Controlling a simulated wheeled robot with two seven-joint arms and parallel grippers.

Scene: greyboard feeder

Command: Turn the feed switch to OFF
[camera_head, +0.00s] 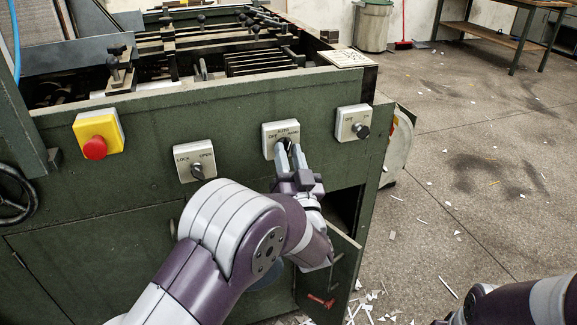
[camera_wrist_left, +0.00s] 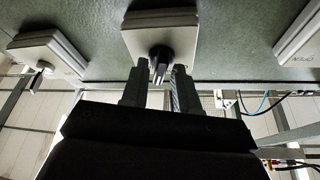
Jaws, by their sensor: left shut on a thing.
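Three switch boxes are on the green machine front. The middle switch (camera_head: 281,138), marked OFF, AUTO and what looks like MANU, has a black knob; in the left wrist view its box (camera_wrist_left: 142,22) and knob (camera_wrist_left: 160,58) show straight ahead. My left gripper (camera_head: 290,150) is shut on this knob, one finger on each side, partly hiding it. The right switch (camera_head: 353,121) carries OFF and ON; it also shows at left in the wrist view (camera_wrist_left: 45,45). No word "feed" is legible, and the knob's exact pointing is unclear. My right gripper is outside the picture.
A LOCK/OPEN switch (camera_head: 195,160) and a yellow box with a red stop button (camera_head: 95,148) sit left of the middle switch. A handwheel (camera_head: 14,195) is at far left. Paper scraps (camera_head: 370,300) litter the floor. Open floor lies to the right.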

